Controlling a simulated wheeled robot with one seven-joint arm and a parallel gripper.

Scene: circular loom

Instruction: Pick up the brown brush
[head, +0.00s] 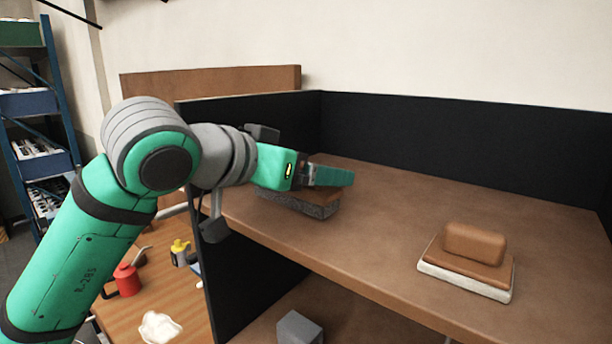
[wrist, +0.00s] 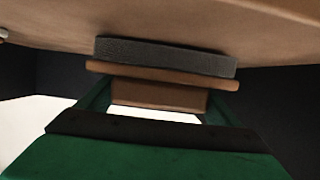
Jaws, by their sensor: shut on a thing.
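A brown brush (head: 318,209) with a dark grey bristle block is at the left part of the shelf top in the head view. My gripper (head: 328,176) reaches over it from the left and covers part of it. In the wrist view, which shows the scene upside down, the brush's brown handle (wrist: 158,94) sits between the two fingers of my gripper (wrist: 160,101), which are shut on it. The grey bristles face the shelf surface. I cannot tell whether they touch it. A second brown brush (head: 474,243) with a white base rests apart on the right.
The brown shelf (head: 400,200) is clear between the brushes, with black panels (head: 440,125) behind. A lower table (head: 190,300) at left holds a red can (head: 127,281), a yellow-topped bottle (head: 180,252) and a white cloth-like item (head: 160,327). A grey block (head: 299,328) sits below.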

